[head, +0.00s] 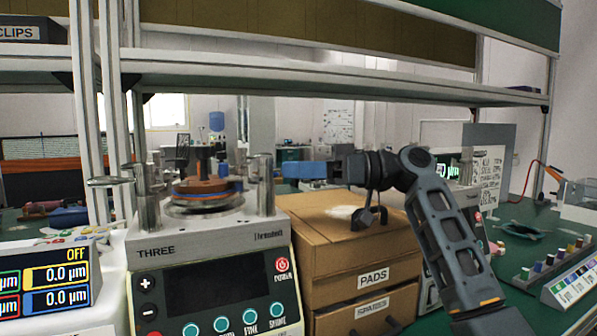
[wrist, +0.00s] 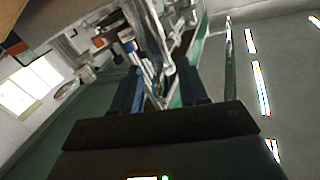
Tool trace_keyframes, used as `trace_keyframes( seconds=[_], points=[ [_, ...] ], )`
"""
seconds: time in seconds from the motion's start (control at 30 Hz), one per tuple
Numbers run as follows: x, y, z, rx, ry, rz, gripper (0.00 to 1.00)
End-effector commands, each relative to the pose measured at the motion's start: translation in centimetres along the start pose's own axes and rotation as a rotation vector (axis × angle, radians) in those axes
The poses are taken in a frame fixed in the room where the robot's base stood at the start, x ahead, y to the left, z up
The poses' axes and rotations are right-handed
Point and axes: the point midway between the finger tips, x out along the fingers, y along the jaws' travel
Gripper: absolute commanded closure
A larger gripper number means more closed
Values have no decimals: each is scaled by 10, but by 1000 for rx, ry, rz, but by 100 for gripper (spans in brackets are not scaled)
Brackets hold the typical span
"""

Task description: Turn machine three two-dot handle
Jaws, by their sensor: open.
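Machine three (head: 212,285) stands left of centre in the head view, a pale unit with a dark screen, the label THREE and a row of round teal buttons. On its top is a round plate (head: 205,208) with a brown and blue stack, between metal posts. A flat lever (head: 110,181) sticks out left from the left post; another metal post (head: 262,183) stands at the right. No dots are readable on either, so I cannot tell which is the two-dot handle. My gripper (head: 371,218) is open and empty, right of the machine, over the cardboard drawer box. Its fingers also show in the wrist view (wrist: 161,90).
A readout box (head: 55,285) is at the left. Shelf uprights (head: 88,120) rise behind it. Another machine is partly hidden behind my arm.

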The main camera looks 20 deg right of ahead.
Motion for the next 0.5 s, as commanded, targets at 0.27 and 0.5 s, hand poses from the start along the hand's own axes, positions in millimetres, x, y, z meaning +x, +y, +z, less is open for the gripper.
trace_keyframes(
  seconds=[0.27,0.5],
  points=[
    [-21,1,0,0,1,3,57],
    [-60,0,0,0,1,2,57]
  ],
)
